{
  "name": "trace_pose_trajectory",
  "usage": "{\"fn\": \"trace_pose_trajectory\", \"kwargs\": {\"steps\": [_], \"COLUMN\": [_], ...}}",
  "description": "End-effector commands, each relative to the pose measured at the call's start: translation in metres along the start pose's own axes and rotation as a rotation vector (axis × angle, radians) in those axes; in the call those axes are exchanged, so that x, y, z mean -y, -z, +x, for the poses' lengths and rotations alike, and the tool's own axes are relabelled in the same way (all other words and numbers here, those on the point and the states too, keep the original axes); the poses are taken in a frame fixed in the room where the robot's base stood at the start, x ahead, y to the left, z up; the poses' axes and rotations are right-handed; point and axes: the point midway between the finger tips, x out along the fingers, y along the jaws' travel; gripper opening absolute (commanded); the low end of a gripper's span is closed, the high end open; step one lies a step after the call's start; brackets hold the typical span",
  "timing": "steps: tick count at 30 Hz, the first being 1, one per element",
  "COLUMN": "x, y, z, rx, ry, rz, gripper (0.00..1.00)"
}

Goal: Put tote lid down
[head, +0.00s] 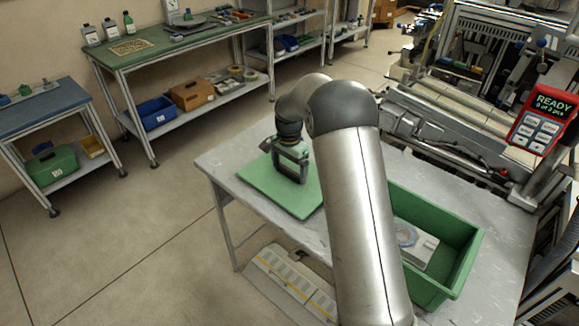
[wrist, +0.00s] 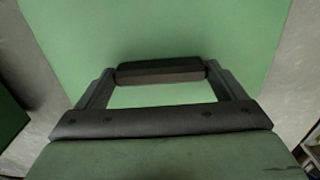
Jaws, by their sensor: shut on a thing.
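The tote lid (head: 262,190) is a flat green panel at the left end of the grey table, left of the open green tote (head: 460,255). My gripper (head: 291,177) is over the middle of the lid, pointing down. In the wrist view my gripper (wrist: 161,73) is shut on a dark bar-like grip on the lid (wrist: 160,30), whose green face fills most of that view. The lid looks level. I cannot tell whether it touches the table or hangs just above it. My arm hides part of the tote and the lid's right side.
The grey table (head: 475,295) has bare strips around the tote. A machine with rollers (head: 430,130) and a red "READY" panel (head: 541,120) stand behind and right. A pale striped case (head: 290,285) is below the table's front edge.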

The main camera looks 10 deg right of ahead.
Motion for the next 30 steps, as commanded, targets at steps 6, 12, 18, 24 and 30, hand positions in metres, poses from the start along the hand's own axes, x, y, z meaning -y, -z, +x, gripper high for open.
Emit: {"fn": "trace_pose_trajectory", "kwargs": {"steps": [6, 12, 18, 24, 30], "x": [0.000, 0.000, 0.000, 0.001, 0.001], "y": [0.000, 0.000, 0.000, 0.001, 0.001], "z": [0.003, 0.003, -0.004, -0.037, -0.081], "rx": [0.000, 0.000, -0.001, -0.003, -0.003], "ry": [0.000, 0.000, 0.001, 0.004, 0.003], "rz": [0.000, 0.000, 0.000, 0.000, -0.001], "gripper": [0.64, 1.00, 1.00, 1.00, 1.00]}}
